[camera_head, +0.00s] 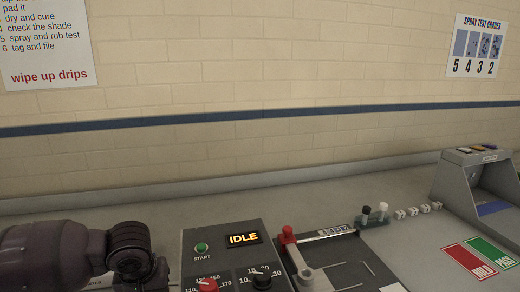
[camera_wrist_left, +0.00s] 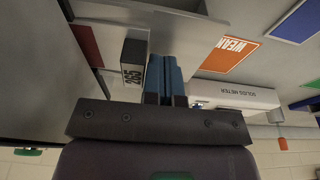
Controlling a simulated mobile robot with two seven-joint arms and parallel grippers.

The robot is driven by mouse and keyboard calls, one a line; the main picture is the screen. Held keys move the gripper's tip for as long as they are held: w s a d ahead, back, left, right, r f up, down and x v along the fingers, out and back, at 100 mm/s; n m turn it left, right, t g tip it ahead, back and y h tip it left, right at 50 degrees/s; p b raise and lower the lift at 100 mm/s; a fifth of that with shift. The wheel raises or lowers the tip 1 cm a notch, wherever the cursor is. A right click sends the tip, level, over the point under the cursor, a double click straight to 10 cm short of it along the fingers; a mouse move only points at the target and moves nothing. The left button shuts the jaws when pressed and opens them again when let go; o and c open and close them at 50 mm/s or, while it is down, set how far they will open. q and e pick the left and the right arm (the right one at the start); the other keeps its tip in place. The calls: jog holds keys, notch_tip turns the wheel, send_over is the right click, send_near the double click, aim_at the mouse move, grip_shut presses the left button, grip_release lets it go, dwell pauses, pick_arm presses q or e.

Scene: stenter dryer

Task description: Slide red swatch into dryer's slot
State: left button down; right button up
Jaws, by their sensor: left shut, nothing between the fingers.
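A dark red flat piece (camera_wrist_left: 86,45), possibly the red swatch, lies at the upper left in the left wrist view, partly cut off by a grey edge. My left gripper (camera_wrist_left: 164,64) has its blue fingers together with nothing between them. It is to the right of the red piece and apart from it. In the head view my left arm comes in at the lower left, and its fingers are out of sight. A grey control box (camera_head: 222,240), apparently the dryer's, has a lit IDLE display, a START button and knobs. I cannot make out the slot. My right gripper is not in view.
A dark block marked 265 (camera_wrist_left: 133,62) is close beside the left fingers. An orange WEAK card (camera_wrist_left: 230,54) and a white solids meter (camera_wrist_left: 235,95) are to their right. In the head view, a red-knobbed lever (camera_head: 289,236) and a HOLD/PASS mat (camera_head: 480,257) are at right.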

pick_arm(q)
jog(key=shift+w+d+p, duration=0.2)
jog(key=shift+d+p, duration=0.15)
jog(key=shift+d, duration=0.4)
jog(key=shift+a, duration=0.1)
dwell(0.3)
jog(key=shift+a+r+p, duration=0.1)
jog(key=shift+a+p, duration=0.1)
jog(key=shift+p, duration=0.15)
jog(key=shift+s+a+p, duration=0.15)
jog(key=shift+a+p, duration=0.15)
jog(key=shift+p, duration=0.05)
